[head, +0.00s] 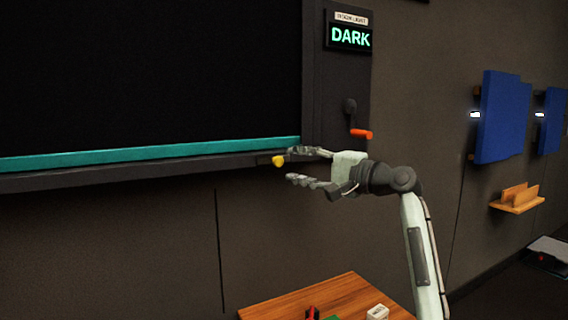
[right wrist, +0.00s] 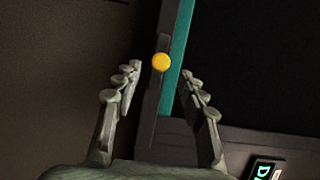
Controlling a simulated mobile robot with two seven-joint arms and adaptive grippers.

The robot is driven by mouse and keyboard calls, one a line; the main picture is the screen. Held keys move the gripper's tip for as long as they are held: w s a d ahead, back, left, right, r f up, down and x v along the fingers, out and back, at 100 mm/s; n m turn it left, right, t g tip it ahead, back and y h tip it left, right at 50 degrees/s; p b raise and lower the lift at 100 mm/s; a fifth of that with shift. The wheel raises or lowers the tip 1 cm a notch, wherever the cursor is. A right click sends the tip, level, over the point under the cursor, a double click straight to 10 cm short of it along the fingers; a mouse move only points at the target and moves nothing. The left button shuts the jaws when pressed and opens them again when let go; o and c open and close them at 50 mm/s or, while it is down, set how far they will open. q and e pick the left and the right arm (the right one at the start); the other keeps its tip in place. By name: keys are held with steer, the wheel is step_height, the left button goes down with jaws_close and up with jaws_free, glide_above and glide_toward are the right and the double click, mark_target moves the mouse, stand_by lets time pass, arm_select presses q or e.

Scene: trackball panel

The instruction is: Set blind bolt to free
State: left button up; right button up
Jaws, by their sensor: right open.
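The blind bolt shows as a yellow knob (head: 279,161) on a dark plate, on the dark sill below the teal bottom bar of the blind (head: 150,154). My right gripper (head: 288,166) is open, its fingertips pointing left at the knob in the head view. In the right wrist view the knob (right wrist: 161,62) lies between and a little beyond the two fingers (right wrist: 158,85), apparently untouched. The teal bar also shows there (right wrist: 177,62). Whether the bolt is engaged cannot be told. My left gripper is not in view.
A sign reading DARK (head: 350,37) hangs on the panel at right, above a crank with an orange handle (head: 361,133). A wooden table (head: 290,300) with small items stands below. Blue boards (head: 502,117) and a wooden shelf (head: 518,205) are on the right wall.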

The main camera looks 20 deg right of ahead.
steer(key=v, duration=0.6)
steer(key=shift+s+d, duration=0.2)
steer(key=shift+s, duration=0.15)
